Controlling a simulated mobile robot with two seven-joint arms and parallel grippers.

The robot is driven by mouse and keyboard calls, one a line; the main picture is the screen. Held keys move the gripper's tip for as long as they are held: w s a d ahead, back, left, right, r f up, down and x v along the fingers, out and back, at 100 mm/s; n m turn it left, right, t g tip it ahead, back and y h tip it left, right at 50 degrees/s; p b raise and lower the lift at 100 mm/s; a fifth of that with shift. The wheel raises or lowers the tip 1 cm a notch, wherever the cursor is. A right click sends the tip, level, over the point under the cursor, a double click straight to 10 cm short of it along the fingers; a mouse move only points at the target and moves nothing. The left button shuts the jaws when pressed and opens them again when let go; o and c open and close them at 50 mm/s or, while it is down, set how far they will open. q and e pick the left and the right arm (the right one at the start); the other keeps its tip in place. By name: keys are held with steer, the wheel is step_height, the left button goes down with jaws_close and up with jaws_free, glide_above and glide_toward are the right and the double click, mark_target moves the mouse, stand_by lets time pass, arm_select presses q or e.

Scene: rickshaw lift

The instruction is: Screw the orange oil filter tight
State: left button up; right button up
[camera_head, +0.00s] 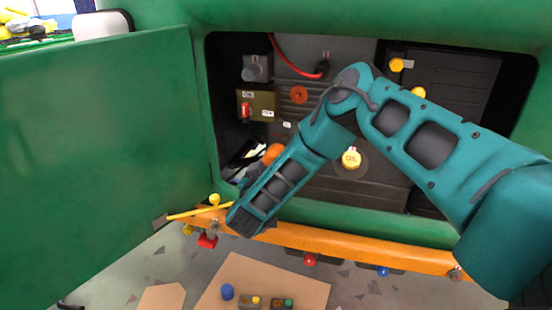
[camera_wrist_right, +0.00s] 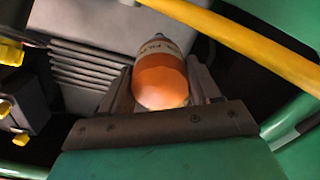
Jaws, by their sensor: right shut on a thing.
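The orange oil filter (camera_head: 272,153) shows in the head view inside the engine bay, partly hidden by my right forearm. In the right wrist view the orange filter (camera_wrist_right: 160,80) has a pale printed band near its far end. My right gripper (camera_wrist_right: 162,90) is shut on it, one finger on each side of its orange body. In the head view my right gripper is mostly covered by my own arm. My left gripper is not in view.
A green door (camera_head: 90,170) stands open at the left. A yellow rod (camera_wrist_right: 245,42) crosses close above the filter in the wrist view. A yellow oil cap (camera_head: 351,158) and an orange-red cap (camera_head: 299,95) sit on the engine. An orange bar (camera_head: 340,244) runs along the front.

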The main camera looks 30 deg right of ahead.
steer(key=shift+v, duration=3)
steer(key=shift+a, duration=0.1)
